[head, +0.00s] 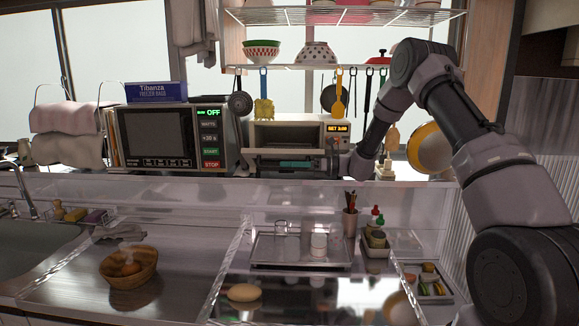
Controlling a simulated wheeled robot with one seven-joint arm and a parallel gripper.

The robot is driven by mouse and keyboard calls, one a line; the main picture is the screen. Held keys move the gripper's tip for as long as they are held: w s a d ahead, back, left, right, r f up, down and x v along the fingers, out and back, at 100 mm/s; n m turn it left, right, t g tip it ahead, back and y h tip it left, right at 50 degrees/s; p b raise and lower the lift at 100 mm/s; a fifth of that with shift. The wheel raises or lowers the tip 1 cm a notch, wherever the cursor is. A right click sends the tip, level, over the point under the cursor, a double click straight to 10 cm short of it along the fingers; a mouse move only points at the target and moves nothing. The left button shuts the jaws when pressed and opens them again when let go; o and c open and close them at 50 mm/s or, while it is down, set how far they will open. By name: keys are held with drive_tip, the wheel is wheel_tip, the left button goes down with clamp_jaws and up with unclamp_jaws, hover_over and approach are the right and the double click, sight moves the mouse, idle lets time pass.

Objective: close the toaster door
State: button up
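The beige toaster (257,134) stands on the raised shelf, with an amber display at its upper right. Its front opening shows an interior. The door (270,161) appears lowered below the opening, with a dark teal bar along it. My arm reaches down from the right. My gripper (328,164) is low in front of the toaster, at the right part of the door. The fingers are small and dark there, so I cannot tell whether they touch the door or how far apart they are.
A microwave (160,137) stands left of the toaster. Utensils and pans hang from the rack (340,67) above. A metal tray (262,252) with cups, a utensil holder (350,220) and a wooden bowl (128,267) sit on the lower counter. A yellow pan (428,147) hangs near my arm.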

drive_tip(key=d, duration=1)
drive_tip(key=shift+s+d, duration=0.2)
drive_tip(key=shift+d, duration=0.35)
drive_tip(key=d, duration=1.2)
drive_tip(key=shift+s, duration=0.2)
idle(0.5)
